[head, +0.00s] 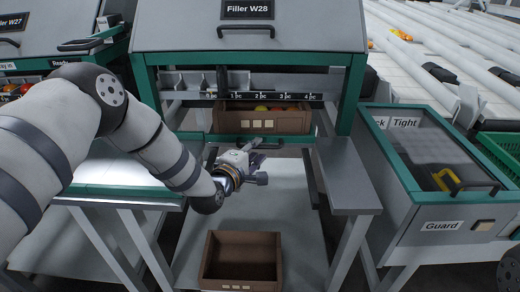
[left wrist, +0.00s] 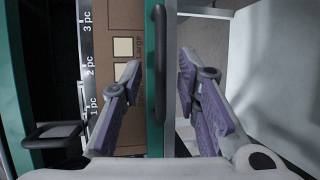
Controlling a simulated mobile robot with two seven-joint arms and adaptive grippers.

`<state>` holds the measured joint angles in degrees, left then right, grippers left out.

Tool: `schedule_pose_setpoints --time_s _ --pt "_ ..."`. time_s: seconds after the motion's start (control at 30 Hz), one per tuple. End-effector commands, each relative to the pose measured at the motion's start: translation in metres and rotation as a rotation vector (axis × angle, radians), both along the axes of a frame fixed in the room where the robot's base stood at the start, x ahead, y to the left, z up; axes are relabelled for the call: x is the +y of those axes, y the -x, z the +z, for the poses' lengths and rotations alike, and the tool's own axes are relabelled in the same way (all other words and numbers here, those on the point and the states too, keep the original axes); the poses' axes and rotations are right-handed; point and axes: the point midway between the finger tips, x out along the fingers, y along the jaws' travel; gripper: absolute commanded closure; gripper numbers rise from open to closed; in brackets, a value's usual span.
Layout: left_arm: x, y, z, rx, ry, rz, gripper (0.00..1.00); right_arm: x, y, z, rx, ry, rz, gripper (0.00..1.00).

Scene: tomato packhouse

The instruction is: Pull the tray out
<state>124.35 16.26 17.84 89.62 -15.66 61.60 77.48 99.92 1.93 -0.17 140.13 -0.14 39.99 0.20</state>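A brown tray (head: 288,122) with red, yellow and green tomatoes stands inside the filler marked W28. Its front has cream labels, and the tray also shows in the left wrist view (left wrist: 128,18). A green bar (head: 230,138) with a dark handle (left wrist: 159,50) runs across in front of the tray. My left gripper (head: 258,152) is at this bar. In the left wrist view my left gripper (left wrist: 160,72) is open, with one purple finger on each side of the bar and handle. Contact with the handle cannot be told. My right gripper is out of view.
An empty brown tray (head: 210,266) sits low in front. A scale (head: 290,96) marked in pc crosses above the filler's opening. A grey box marked Guard (head: 425,240) with a yellow handle stands at right. Grey table legs flank the lower space.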

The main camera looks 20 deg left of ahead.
Motion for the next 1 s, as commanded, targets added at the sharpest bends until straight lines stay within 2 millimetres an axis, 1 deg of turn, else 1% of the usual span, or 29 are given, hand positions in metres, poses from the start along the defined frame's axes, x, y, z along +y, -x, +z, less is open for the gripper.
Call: schedule_pose_setpoints --time_s 0.03,0.1,0.2,0.47,0.5,0.57,0.6,0.63,1.0 --pt "-0.002 -0.009 -0.006 0.003 0.000 0.000 0.70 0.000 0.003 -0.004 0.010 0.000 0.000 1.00" --pt "-0.002 -0.019 -0.008 0.004 -0.002 0.001 0.70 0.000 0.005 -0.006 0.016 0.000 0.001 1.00" --pt "-0.004 -0.028 -0.008 0.004 0.000 0.000 0.70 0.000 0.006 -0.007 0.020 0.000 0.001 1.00" --pt "-0.004 -0.031 -0.006 0.003 0.000 0.000 0.70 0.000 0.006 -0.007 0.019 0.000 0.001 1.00" --pt "-0.004 -0.031 -0.006 0.003 0.000 0.000 0.75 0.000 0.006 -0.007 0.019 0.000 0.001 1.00" --pt "-0.004 -0.031 -0.006 0.003 0.000 0.000 0.88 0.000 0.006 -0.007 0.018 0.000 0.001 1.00" --pt "-0.004 -0.031 -0.006 0.003 0.000 0.000 0.97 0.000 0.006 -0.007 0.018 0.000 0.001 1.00" --pt "-0.004 -0.031 -0.006 0.003 -0.001 0.000 1.00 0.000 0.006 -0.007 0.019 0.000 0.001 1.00" --pt "-0.004 -0.028 -0.005 0.003 0.000 0.000 1.00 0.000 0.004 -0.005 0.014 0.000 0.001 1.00"
